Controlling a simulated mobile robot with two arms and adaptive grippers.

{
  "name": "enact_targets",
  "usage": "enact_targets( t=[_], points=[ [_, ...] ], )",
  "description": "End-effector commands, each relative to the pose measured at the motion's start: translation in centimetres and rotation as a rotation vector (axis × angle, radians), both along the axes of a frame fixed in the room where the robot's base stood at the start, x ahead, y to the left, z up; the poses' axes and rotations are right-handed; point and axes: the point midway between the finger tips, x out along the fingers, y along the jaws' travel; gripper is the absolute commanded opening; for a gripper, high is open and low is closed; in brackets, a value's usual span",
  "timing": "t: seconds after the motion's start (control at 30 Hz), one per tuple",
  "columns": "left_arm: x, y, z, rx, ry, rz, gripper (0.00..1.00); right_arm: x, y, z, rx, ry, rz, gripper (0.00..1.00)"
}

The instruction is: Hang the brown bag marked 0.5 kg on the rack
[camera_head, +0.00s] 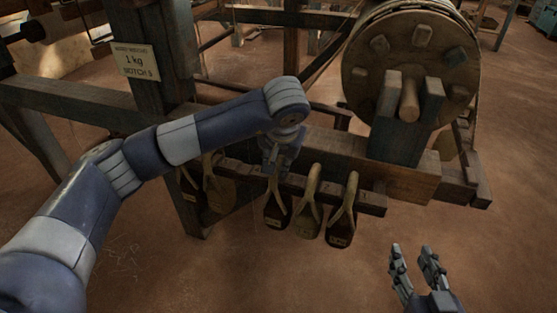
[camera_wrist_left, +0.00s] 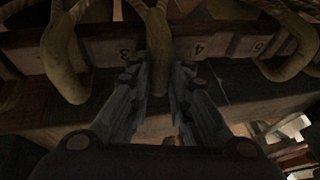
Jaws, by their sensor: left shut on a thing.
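A dark brown bag (camera_head: 277,211) with a small label hangs straight down below my left gripper (camera_head: 283,160), at the front of the notched rack (camera_head: 371,204). The label is too small to read. My left gripper is shut on the bag's rope loop, which shows between the fingers in the left wrist view (camera_wrist_left: 158,45). The loop is near the rack numbers 3 and 4. I cannot tell whether it rests on the rack. My right gripper (camera_head: 418,262) is open and empty, low at the right, away from the rack.
A tan bag (camera_head: 309,209) and another dark bag (camera_head: 342,222) hang close on the right. A tan bag (camera_head: 220,192) and a dark bag (camera_head: 188,188) hang at the left. A sign (camera_head: 136,62) reads 1 kg, notch 3. The large wooden drum (camera_head: 412,55) stands behind.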

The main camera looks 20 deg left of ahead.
Motion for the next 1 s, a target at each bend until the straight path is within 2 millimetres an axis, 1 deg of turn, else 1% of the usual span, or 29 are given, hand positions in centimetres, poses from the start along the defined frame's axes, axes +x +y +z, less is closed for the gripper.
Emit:
enact_targets(
  t=[0.43, 0.47, 0.5, 0.53, 0.87, 1.0],
  points=[
    [0.0, 0.0, -0.1, 0.0, -0.001, 0.0, 0.0, 0.1, 0.1, 0.4, 0.006, -0.018, 0.002, 0.4],
    [0.0, 0.0, -0.1, 0.0, 0.0, 0.0, 0.25, 0.1, 0.1, 0.4, 0.006, -0.019, 0.002, 0.4],
    [0.0, 0.0, -0.2, 0.0, 0.0, 0.0, 0.34, 0.1, 0.1, 0.4, 0.006, -0.018, 0.002, 0.4],
    [0.0, 0.0, -0.2, 0.0, 0.0, 0.0, 0.41, 0.1, 0.1, 0.4, 0.006, -0.018, 0.002, 0.4],
    [-0.1, 0.0, -0.2, 0.0, 0.003, 0.0, 0.42, 0.2, 0.2, 0.4, 0.006, -0.019, 0.004, 0.4],
    [-0.4, -0.2, 0.8, 0.001, -0.001, -0.002, 0.42, 0.2, 0.2, 0.4, 0.006, -0.019, 0.004, 0.4]
  ],
)
